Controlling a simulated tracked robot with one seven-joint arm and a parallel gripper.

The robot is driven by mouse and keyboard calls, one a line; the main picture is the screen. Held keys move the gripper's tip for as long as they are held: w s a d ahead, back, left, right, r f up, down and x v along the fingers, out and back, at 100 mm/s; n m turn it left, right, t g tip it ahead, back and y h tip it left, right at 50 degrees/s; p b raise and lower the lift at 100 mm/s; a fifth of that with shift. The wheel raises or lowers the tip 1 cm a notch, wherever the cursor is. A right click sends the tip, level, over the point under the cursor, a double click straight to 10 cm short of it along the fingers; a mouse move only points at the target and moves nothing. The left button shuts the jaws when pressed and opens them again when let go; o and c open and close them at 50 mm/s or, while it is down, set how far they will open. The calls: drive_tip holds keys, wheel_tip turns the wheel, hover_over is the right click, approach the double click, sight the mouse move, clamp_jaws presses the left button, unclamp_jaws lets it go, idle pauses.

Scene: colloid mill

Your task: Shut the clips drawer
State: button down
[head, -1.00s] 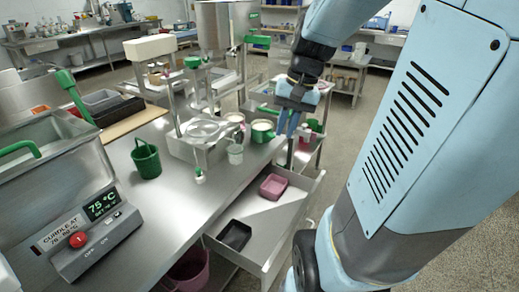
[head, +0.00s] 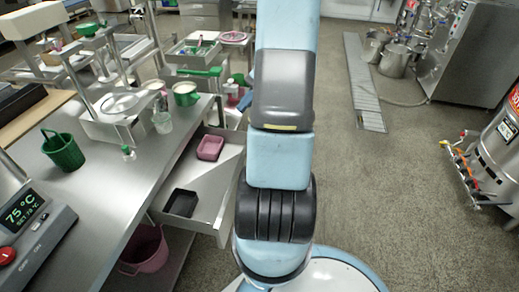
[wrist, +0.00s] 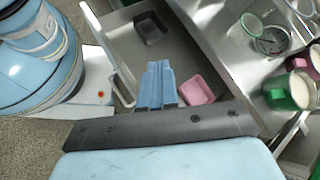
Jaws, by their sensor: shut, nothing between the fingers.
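The open drawer (head: 212,186) sticks out from under the steel bench's right side. It holds a pink tray (head: 210,147) and a black tray (head: 181,203); I cannot read any label naming it the clips drawer. In the wrist view the drawer (wrist: 196,52) also shows, with the black tray (wrist: 150,27) at the top and the pink tray (wrist: 195,90) right of my fingers. My gripper (wrist: 157,70) is shut and empty, its blue fingers overlapping the drawer in that view; I cannot tell whether they touch it. In the head view my arm hides the gripper.
The bench (head: 115,190) carries a green basket (head: 63,150), a readout box (head: 32,225) and green-handled cups. A pink bucket (head: 146,248) sits below the drawer. Open floor (head: 400,200) lies to the right, with a drain grate (head: 366,95) and steel vessels beyond.

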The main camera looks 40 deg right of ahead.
drive_tip(key=s+d+f+m+t, duration=0.4)
drive_tip(key=d+f+m, duration=0.1)
drive_tip(key=f, duration=0.3)
drive_tip(key=s+d+f+m+t, duration=0.3)
drive_tip(key=d+f+m+t, duration=0.2)
drive_tip(key=f, duration=0.4)
drive_tip(key=s+d+f+m+t, duration=0.4)
drive_tip(key=d+f, duration=0.1)
drive_tip(key=f, duration=0.3)
drive_tip(key=x, duration=1.4)
drive_tip(key=shift+w+d+r, duration=0.15)
drive_tip(key=shift+w+d, duration=0.1)
